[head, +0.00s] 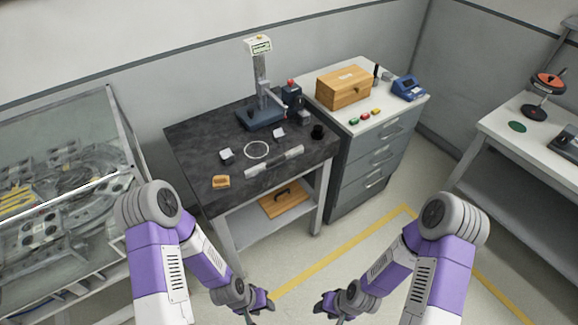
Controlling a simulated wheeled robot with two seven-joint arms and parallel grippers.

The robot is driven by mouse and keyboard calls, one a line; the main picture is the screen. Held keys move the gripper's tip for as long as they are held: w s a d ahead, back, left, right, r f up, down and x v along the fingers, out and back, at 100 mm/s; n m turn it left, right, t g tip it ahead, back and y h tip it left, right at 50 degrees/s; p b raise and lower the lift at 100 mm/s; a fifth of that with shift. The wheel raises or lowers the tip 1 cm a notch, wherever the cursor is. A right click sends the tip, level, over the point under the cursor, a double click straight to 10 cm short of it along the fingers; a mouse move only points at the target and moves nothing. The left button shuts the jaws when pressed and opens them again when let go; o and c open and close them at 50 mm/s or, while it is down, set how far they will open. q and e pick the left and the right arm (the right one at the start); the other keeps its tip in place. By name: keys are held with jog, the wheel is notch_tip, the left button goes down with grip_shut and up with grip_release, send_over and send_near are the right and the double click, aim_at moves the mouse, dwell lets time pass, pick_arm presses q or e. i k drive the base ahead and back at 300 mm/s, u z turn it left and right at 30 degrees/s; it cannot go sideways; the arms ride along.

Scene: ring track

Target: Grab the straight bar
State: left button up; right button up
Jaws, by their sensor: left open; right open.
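A straight bar (274,162), pale with grey parts, lies on the dark-topped bench (190,150), near its front edge. A thin white ring (256,149) lies just behind it. My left gripper (258,308) is open and empty, low at the bottom middle, in front of the bench and well apart from the bar. My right gripper (328,310) is open and empty, to the right of the left one and also far from the bar. The fingertips are small and partly cut off by the lower picture edge.
A stand with a column (261,85) is at the bench's back. A tan block (221,182), small white blocks and a black cup (318,132) are around the bar. A drawer cabinet (372,150) bears a wooden box (343,88). The floor before the bench is free.

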aim_at(279, 159)
jog(key=z, duration=1.05)
jog(key=i, duration=0.95)
jog(key=u, duration=2.4)
